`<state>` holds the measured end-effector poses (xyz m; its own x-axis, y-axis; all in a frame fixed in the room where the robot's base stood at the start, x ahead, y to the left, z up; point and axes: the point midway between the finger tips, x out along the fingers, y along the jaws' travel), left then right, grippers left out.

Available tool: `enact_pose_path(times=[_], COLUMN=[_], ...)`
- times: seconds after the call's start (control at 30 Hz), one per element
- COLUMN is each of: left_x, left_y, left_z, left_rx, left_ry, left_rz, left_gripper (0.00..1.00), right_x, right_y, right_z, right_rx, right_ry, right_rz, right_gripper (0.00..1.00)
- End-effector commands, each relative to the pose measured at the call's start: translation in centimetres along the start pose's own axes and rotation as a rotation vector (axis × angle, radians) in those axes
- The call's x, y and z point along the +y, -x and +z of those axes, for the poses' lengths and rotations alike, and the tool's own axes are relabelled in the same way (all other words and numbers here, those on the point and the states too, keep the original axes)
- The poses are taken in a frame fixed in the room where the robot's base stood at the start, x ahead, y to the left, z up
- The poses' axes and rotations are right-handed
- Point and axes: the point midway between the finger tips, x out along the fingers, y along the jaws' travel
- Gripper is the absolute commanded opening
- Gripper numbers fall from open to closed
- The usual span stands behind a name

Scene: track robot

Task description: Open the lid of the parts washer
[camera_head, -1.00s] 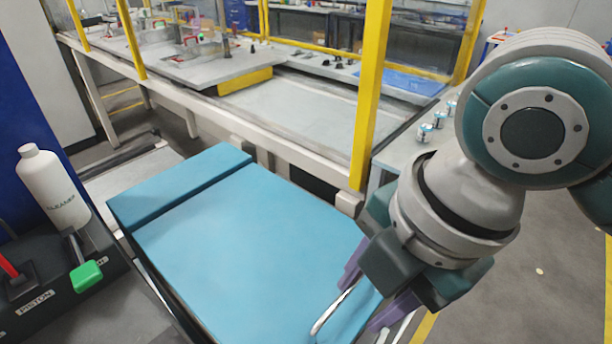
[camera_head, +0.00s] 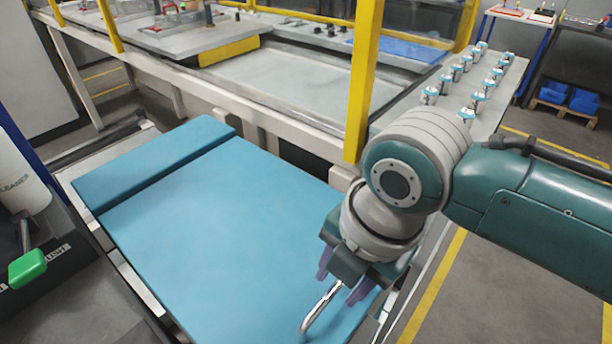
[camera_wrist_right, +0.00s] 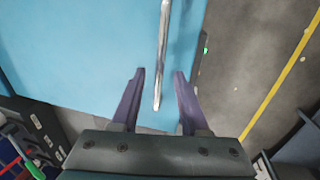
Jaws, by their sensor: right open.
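The parts washer's blue lid (camera_head: 215,215) lies flat and closed in the head view, with a narrower blue strip (camera_head: 155,165) behind it. A metal bar handle (camera_head: 321,309) stands on the lid near its right front edge. My right gripper (camera_head: 341,281) is open at the far end of the handle. In the right wrist view the lid (camera_wrist_right: 70,50) fills the left, and the handle (camera_wrist_right: 161,55) runs lengthwise, its end between the two purple fingers (camera_wrist_right: 159,75). I cannot tell whether a finger touches it. My left gripper is not in view.
A white cleaner bottle (camera_head: 20,175) and a green-headed brush (camera_head: 27,267) are at the left in a dark holder. A yellow post (camera_head: 362,90) and a long bench stand behind the lid. Small parts stand on a table (camera_head: 490,110) at the back right.

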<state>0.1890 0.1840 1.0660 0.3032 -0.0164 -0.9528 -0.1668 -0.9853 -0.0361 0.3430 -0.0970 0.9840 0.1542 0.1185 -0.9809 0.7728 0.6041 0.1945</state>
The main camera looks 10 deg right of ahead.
Motion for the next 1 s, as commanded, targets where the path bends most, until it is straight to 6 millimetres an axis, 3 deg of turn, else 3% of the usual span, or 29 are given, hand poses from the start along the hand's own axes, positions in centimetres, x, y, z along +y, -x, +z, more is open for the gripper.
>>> enact_pose_path(times=[0.23,0.63,1.0], left_x=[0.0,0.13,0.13], left_y=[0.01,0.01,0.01], left_z=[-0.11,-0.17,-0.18], left_rx=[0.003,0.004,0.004], left_ry=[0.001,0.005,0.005], left_rz=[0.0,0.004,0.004], left_gripper=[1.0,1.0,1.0], right_x=[0.04,0.02,0.01], right_y=[-0.04,-0.03,-0.03], right_z=[-0.01,-0.01,-0.01], right_rx=[0.0,0.0,0.001], right_ry=[0.0,-0.001,-0.001], right_rz=[0.001,0.001,0.0], right_gripper=[0.44,0.0,0.0])
